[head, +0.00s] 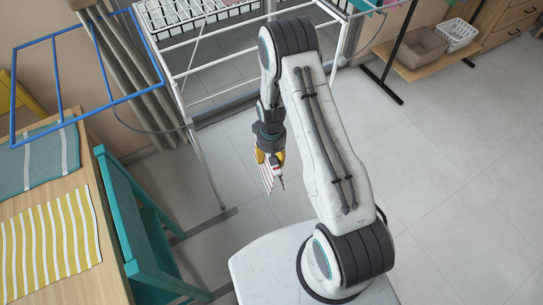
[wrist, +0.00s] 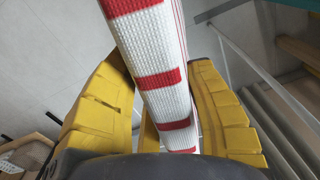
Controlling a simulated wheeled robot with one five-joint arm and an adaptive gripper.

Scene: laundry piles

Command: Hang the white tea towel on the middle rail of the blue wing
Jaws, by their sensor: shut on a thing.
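My gripper (head: 269,157) is shut on a white towel with red stripes (head: 268,178). In the wrist view the towel (wrist: 157,62) passes between the yellow fingers as a folded band, and in the head view it hangs below them. The drying rack's blue wing (head: 56,78) sticks out at the upper left of the head view, partly over the table, with thin blue rails across its frame. No cloth shows on it. My gripper is to the right of the wing, apart from it. The wing cannot be made out in the wrist view.
The white rack frame (head: 207,97) stands behind my gripper. A wooden table (head: 92,283) with a yellow striped cloth (head: 50,243) and a grey-green cloth (head: 42,160) is at left, a teal chair (head: 128,208) beside it. Baskets (head: 422,47) stand at upper right. The right floor is clear.

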